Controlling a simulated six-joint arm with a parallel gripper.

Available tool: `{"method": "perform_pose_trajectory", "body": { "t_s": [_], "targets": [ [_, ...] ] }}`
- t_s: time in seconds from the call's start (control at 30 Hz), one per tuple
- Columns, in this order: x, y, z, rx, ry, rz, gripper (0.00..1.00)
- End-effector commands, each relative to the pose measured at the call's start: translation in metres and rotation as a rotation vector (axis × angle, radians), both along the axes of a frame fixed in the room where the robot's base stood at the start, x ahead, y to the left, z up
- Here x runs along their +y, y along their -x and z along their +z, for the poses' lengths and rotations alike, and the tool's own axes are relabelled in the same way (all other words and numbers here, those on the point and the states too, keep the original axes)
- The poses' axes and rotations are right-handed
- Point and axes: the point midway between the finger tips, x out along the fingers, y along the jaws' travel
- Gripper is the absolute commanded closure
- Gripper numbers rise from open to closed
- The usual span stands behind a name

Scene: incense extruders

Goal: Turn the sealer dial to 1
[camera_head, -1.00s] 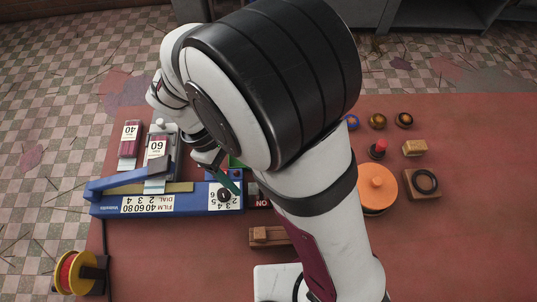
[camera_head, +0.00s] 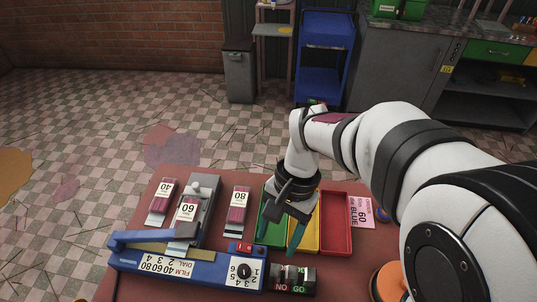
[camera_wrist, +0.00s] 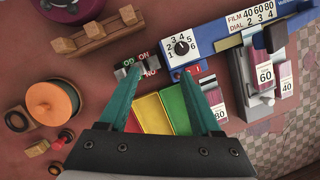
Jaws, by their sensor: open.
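The blue sealer (camera_head: 185,268) lies along the table's near left, its lever arm (camera_head: 150,236) across the top. Its black round dial knob (camera_head: 244,270) sits on a white numbered plate at the right end. The knob also shows in the wrist view (camera_wrist: 181,48), with a small white mark whose exact number I cannot tell. My gripper (camera_head: 277,238) is open and empty, pointing down above the green and yellow trays, behind and right of the dial. In the wrist view my gripper (camera_wrist: 161,74) has its teal fingers spread apart, with the dial beyond their tips.
Green (camera_head: 270,220), yellow (camera_head: 304,240) and red (camera_head: 337,222) trays stand behind the sealer. Labelled film packs, 60 (camera_head: 188,213) and 80 (camera_head: 237,210), lie behind the sealer. A red switch (camera_head: 240,247) is beside the dial.

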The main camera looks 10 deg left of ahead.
Motion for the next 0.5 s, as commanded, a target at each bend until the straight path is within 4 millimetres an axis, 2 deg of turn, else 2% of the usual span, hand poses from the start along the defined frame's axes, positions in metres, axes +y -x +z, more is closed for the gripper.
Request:
{"method": "perform_pose_trajectory", "body": {
  "t_s": [0.03, 0.1, 0.17, 0.27, 0.37, 0.5],
  "targets": [
    [0.004, -0.005, 0.006, 0.019, -0.015, -0.187, 0.35],
    [0.010, -0.011, 0.012, 0.054, -0.034, -0.405, 0.35],
    [0.013, -0.013, 0.014, 0.075, -0.042, -0.504, 0.35],
    [0.018, -0.012, 0.006, 0.088, -0.044, -0.546, 0.35],
    [0.025, -0.006, -0.017, 0.091, -0.042, -0.544, 0.35],
    [0.039, 0.004, -0.057, 0.091, -0.039, -0.541, 0.35]
  ]
}}
